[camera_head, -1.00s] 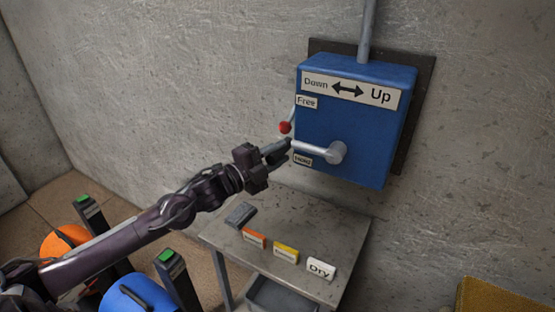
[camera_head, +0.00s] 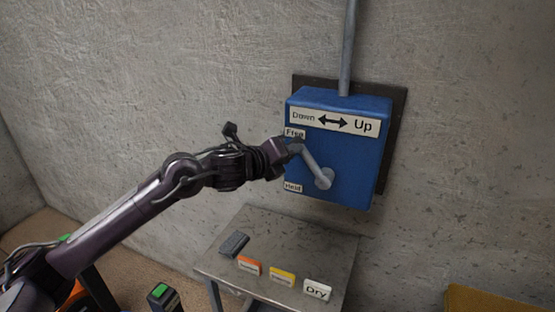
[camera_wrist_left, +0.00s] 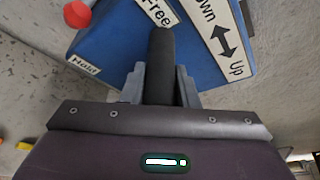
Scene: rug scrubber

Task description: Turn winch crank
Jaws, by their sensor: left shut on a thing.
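The blue winch box (camera_head: 350,140) hangs on the wall, with a "Down ↔ Up" label on its front. Its grey metal crank arm (camera_head: 314,166) slants from the hub at lower right up and left to the handle. My left gripper (camera_head: 287,147) is shut on the dark crank handle, which shows between the fingers in the left wrist view (camera_wrist_left: 162,65). The red lever knob (camera_wrist_left: 77,14) is at the upper left of the left wrist view; my gripper hides it in the head view. My right gripper is not in view.
A metal table (camera_head: 262,225) stands below the box, carrying a dark block (camera_head: 234,244) and orange, yellow and white "Dry" (camera_head: 317,290) label blocks. A post with a green top (camera_head: 160,292) is at the lower left. A pipe (camera_head: 348,50) rises above the box.

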